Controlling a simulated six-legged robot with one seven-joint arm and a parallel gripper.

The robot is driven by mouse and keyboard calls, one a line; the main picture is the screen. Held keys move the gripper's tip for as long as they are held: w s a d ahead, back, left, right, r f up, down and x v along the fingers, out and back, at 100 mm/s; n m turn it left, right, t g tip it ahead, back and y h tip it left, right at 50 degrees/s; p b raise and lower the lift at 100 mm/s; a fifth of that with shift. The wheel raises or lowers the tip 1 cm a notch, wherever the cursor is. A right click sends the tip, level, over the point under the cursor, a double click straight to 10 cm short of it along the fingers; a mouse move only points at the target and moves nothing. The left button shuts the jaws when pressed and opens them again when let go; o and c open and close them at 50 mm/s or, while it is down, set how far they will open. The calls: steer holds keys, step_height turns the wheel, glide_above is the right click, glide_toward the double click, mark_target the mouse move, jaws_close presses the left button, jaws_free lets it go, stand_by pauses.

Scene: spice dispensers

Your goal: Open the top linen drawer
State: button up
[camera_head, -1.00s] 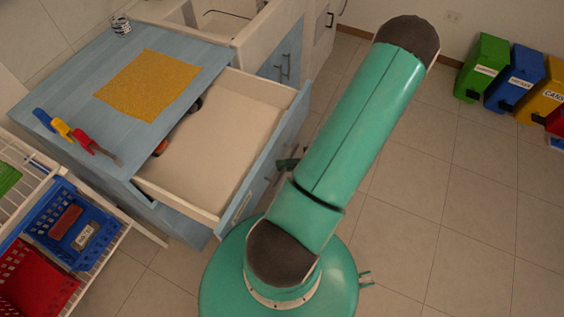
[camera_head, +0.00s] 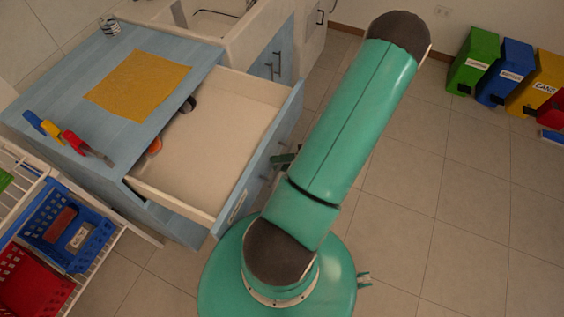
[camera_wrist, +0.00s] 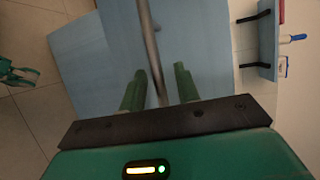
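The top drawer (camera_head: 215,130) of the light blue cabinet is pulled well out, and its pale, mostly empty inside shows in the head view. An orange-red item (camera_head: 155,146) and a dark item (camera_head: 189,104) lie at its inner end, partly under the countertop. The blue drawer front (camera_head: 270,150) carries a small white label. In the wrist view, a metal bar handle (camera_wrist: 150,45) runs between the two green fingers of my gripper (camera_wrist: 160,82). The fingers are apart, with visible gaps beside the bar. My green arm largely hides the gripper in the head view.
The countertop (camera_head: 70,100) holds a yellow mat (camera_head: 138,84), coloured-handled tools (camera_head: 70,137) and a small jar (camera_head: 109,26). A rack with blue (camera_head: 68,226) and red baskets stands at lower left. Coloured bins (camera_head: 505,72) stand at the back right. Floor on the right is clear.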

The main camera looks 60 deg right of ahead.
steer(key=shift+s, duration=0.1)
steer(key=v, duration=1.3)
steer(key=shift+s+d, duration=0.15)
steer(key=shift+s, duration=0.1)
steer(key=shift+r, duration=0.15)
steer(key=w+a+r+n+g, duration=0.45)
steer(key=w+r+g, duration=0.3)
steer(key=w, duration=0.35)
steer(key=w+a+r+n+g, duration=0.3)
steer(key=w+a+r+g, duration=0.25)
steer(key=w+r, duration=0.35)
steer(key=w+a+r+n+t+h, duration=0.2)
steer(key=a+r, duration=0.5)
steer(key=a, duration=0.4)
steer(key=w+a+r+n+t+h, duration=0.2)
steer(key=w+a+r+n+h, duration=0.2)
steer(key=a+r, duration=0.3)
steer(key=a, duration=0.5)
steer(key=shift+r+h, duration=0.25)
steer(key=shift+h, duration=0.05)
